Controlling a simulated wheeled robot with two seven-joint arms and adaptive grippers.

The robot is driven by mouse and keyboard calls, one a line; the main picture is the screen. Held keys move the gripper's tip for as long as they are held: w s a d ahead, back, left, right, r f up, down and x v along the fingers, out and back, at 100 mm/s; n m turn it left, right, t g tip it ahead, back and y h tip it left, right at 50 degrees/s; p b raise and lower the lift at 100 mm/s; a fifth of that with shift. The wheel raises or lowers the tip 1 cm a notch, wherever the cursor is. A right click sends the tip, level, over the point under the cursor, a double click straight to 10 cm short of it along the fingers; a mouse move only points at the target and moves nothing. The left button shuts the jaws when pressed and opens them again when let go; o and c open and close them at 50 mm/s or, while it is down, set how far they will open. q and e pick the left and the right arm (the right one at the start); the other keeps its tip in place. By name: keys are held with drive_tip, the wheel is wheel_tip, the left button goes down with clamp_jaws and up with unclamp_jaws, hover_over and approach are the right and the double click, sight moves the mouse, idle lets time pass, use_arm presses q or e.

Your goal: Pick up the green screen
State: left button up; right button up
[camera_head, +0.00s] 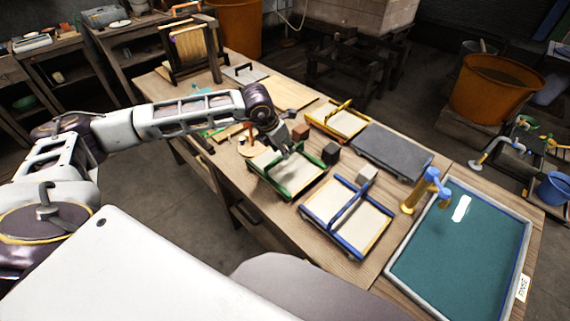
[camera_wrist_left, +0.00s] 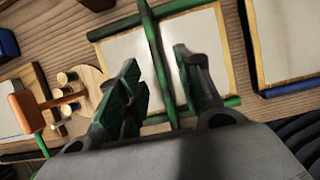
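The green screen (camera_head: 300,178), a pale panel in a green frame with a raised green handle bar across its middle, lies flat on the wooden table. My left gripper (camera_head: 285,151) is above it, pointing down at the handle. In the left wrist view, my left gripper (camera_wrist_left: 160,70) has its two fingers apart, with the green handle bar of the green screen (camera_wrist_left: 151,38) running between them. A gap shows on both sides of the bar. Part of the screen is hidden behind the fingers. My right gripper is not in view.
A blue-framed screen (camera_head: 350,221) lies close to the right, a yellow-framed one (camera_head: 342,121) behind. Small dark (camera_head: 330,153) and pale (camera_head: 367,173) blocks stand between them. A grey slab (camera_head: 391,150) and a teal-filled vat (camera_head: 455,255) lie farther right.

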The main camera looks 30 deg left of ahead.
use_arm(q)
drive_tip(key=shift+w+f, duration=0.1)
drive_tip(key=shift+f, duration=0.55)
drive_tip(key=x, duration=0.2)
drive_tip(key=shift+a+f+p, duration=0.1)
drive_tip(key=shift+f+p, duration=0.25)
drive_tip(key=shift+f, duration=0.05)
drive_tip(key=shift+w+f, duration=0.25)
drive_tip(key=shift+f, duration=0.3)
drive_tip(key=shift+c, duration=0.3)
drive_tip(key=c, duration=0.7)
drive_tip(key=shift+r, duration=0.15)
clamp_jaws()
drive_tip(key=shift+r, duration=0.45)
wheel_tip(320, 180, up, 8)
drive_tip(key=shift+f, duration=0.15)
drive_tip(key=shift+r+b, duration=0.3)
drive_tip(key=shift+r, duration=0.3)
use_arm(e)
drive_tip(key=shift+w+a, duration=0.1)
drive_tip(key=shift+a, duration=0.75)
